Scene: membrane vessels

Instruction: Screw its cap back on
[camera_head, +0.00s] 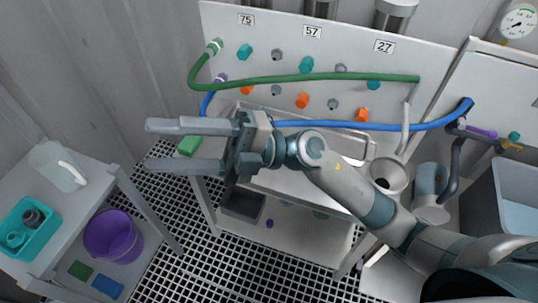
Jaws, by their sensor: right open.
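My right gripper (150,145) reaches in from the right, its two long fingers pointing left and spread wide apart. No object shows between them. The white panel (430,58) behind carries labels 75, 57 and 27. Its upper row has a teal cap (245,51), a second teal cap (306,64) and a third (374,85), with grey fittings between. Its lower row has orange caps (302,101) and grey fittings. A teal tray (14,215) at the lower left holds small dark and teal round parts. I cannot tell which cap the task means. My left gripper is out of view.
A green hose (300,78) and a blue hose (380,126) cross the panel. A clear jug (52,165) stands on the left table above a purple bucket (112,236). A steel tray (300,182) lies behind my arm. The grated floor (200,275) is open in front.

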